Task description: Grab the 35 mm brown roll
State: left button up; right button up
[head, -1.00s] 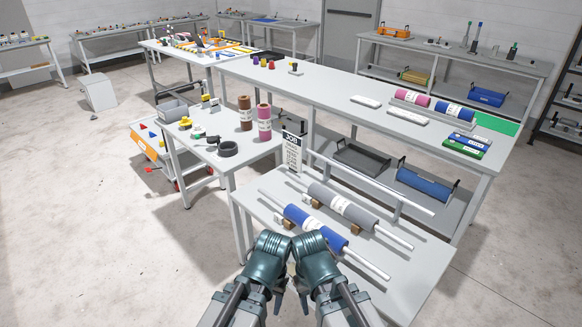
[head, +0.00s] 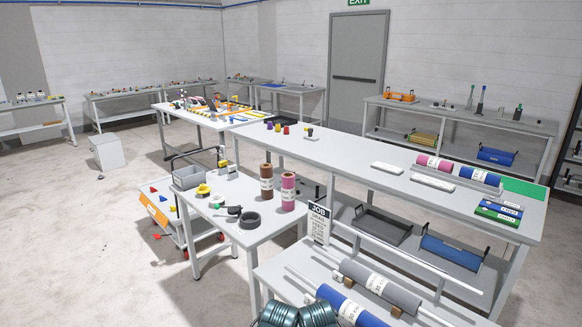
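The brown roll (head: 266,184) stands upright on the small grey side table (head: 262,236), left of the picture's middle. It carries a white label around its middle; the size text is too small to read. A pink roll (head: 288,192) stands upright just to its right. My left gripper and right gripper are below the picture's edge. Only the tops of my two arms show at the bottom centre, in front of the roll table and well short of the brown roll.
Nearer, a blue roll (head: 346,308) and a grey roll (head: 380,285) lie on rods beside a JOB sign (head: 319,223). A long table (head: 340,153) stands behind.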

aim_at(267, 184)
jog(key=i+j+z, duration=0.2)
jog(key=j, duration=0.45)
jog(key=i+j+z, duration=0.2)
jog(key=j, duration=0.45)
jog(key=j+z, duration=0.2)
jog(key=j, duration=0.45)
jog(key=i+j+z, duration=0.2)
jog(key=j, duration=0.5)
jog(key=j+z, duration=0.1)
jog(key=j, duration=0.35)
jog(key=k+j+z, duration=0.1)
jog(key=j, duration=0.35)
jog(key=k+j+z, duration=0.1)
jog(key=j, duration=0.35)
jog(key=k+j+z, duration=0.15)
jog(key=j, duration=0.3)
jog(key=j+z, duration=0.1)
jog(key=j, duration=0.35)
jog(key=k+j+z, duration=0.1)
jog(key=j, duration=0.35)
jog(key=k, duration=0.1)
